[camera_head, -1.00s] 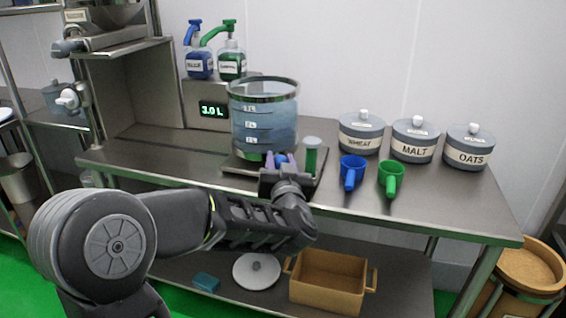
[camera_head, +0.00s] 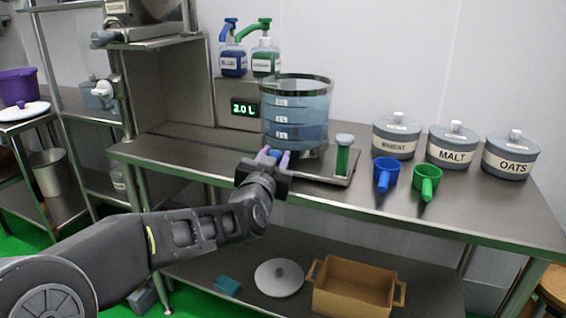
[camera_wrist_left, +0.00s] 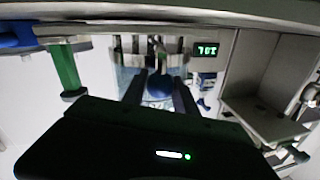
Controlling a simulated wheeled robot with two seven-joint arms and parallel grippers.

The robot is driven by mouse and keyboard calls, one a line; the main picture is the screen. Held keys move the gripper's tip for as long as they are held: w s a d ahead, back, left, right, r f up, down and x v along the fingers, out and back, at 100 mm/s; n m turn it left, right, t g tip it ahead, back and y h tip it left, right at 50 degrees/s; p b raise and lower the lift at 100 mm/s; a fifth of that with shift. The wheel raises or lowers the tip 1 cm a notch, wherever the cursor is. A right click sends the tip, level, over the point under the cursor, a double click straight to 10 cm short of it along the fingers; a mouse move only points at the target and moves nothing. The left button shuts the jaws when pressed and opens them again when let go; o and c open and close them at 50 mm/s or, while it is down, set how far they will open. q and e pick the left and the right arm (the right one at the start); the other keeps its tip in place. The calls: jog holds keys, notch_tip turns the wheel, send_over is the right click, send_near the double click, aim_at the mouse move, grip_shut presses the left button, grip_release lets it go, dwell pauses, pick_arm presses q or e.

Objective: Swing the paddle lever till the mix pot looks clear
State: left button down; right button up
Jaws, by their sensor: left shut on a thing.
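The mix pot (camera_head: 297,112) is a clear round vessel with blue liquid, darker low down and paler above, on a metal stand plate (camera_head: 318,172). My left gripper (camera_head: 272,155) is at the front left of the pot's foot. It is shut on the blue knob of the paddle lever (camera_head: 275,153). In the left wrist view the blue knob (camera_wrist_left: 160,87) sits between the two dark fingers of my left gripper (camera_wrist_left: 160,92). The rest of the lever is mostly hidden. My right gripper is not in view.
A green post with a pale cap (camera_head: 343,158) stands right of the pot. A blue cup (camera_head: 385,172) and a green cup (camera_head: 426,180) are near the front edge. Lidded jars (camera_head: 453,146) stand behind.

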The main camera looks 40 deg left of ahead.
pick_arm(q)
jog(key=shift+s+a, duration=0.1)
jog(key=shift+a, duration=0.1)
jog(key=c, duration=1)
grip_release()
jog(key=p+v, duration=0.1)
jog(key=v, duration=0.6)
jog(key=shift+s+d, duration=0.25)
jog(key=shift+s, duration=0.05)
